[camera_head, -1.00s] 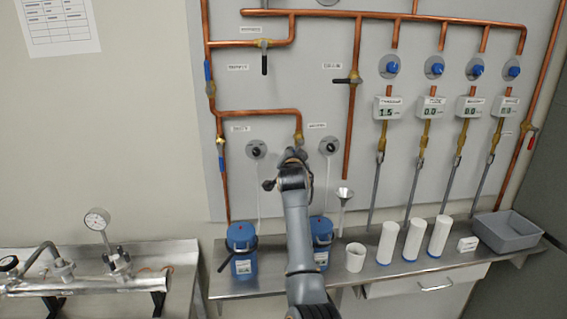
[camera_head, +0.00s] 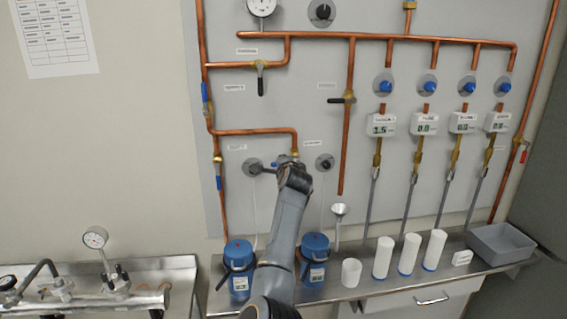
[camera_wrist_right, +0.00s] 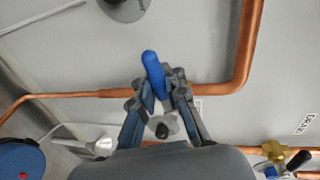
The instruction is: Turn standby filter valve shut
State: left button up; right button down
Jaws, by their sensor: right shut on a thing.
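My right gripper (camera_head: 278,166) is at the wall panel, by the lower end of the copper pipe loop (camera_head: 295,138). In the right wrist view its fingers (camera_wrist_right: 160,92) are closed around a blue lever handle (camera_wrist_right: 153,70), whose rounded end sticks out beyond them. In the head view the gripper and wrist hide the handle and most of the valve body, so the handle's angle is hard to tell there. A bit of brass fitting (camera_head: 295,154) shows just above the gripper. My left gripper is not in view.
Grey discs with dark knobs (camera_head: 325,162) flank the gripper. Another blue-handled valve (camera_head: 218,172) is on the left pipe. Blue canisters (camera_head: 239,262), a white cup (camera_head: 351,273), white cylinders (camera_head: 384,258) and a grey bin (camera_head: 502,244) stand on the bench below.

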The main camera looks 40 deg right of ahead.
jog(key=shift+a+f+m+y, duration=0.15)
jog(key=shift+f+m+y, duration=0.15)
jog(key=shift+m, duration=0.1)
dwell(0.3)
jog(key=c, duration=1.4)
grip_release()
jog(key=shift+s+r, duration=0.1)
jog(key=shift+c, duration=0.2)
jog(key=shift+o, duration=0.3)
jog(key=shift+s+r+p, duration=0.15)
jog(key=shift+r+p, duration=0.15)
jog(key=shift+r, duration=0.1)
jog(key=v, duration=1.2)
jog(key=shift+f, duration=0.2)
